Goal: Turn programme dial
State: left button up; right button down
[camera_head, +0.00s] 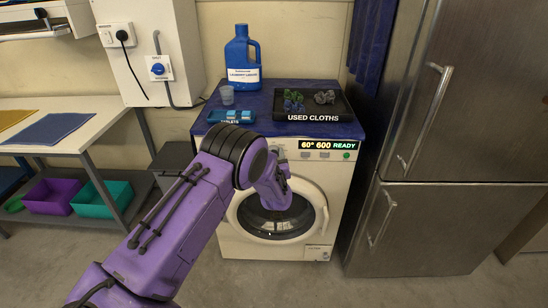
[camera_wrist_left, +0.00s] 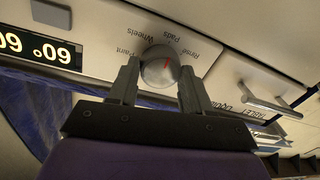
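The programme dial (camera_wrist_left: 160,66) is a round silver knob with a red mark on the washing machine's panel. In the left wrist view, its labels read Paint, Wheels, Pads and Rinse, upside down. The red mark points up and right, on the Pads and Rinse side; I cannot tell exactly which label it meets. My left gripper (camera_wrist_left: 159,76) is open, with one finger on each side of the dial. Contact is not clear. In the head view my left gripper (camera_head: 282,168) hides the dial on the white washing machine (camera_head: 312,246). My right gripper is out of view.
The display (camera_head: 328,145) reads 60° 600 READY. On the blue machine top stand a blue detergent jug (camera_head: 242,60), a cup (camera_head: 227,95), a tablets tray (camera_head: 231,117) and a black used-cloths tray (camera_head: 312,117). A steel fridge (camera_head: 450,220) stands close on the right.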

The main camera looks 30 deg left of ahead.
pick_arm(q)
jog(key=o, duration=0.4)
jog(key=v, duration=1)
jog(key=shift+s+d, duration=0.2)
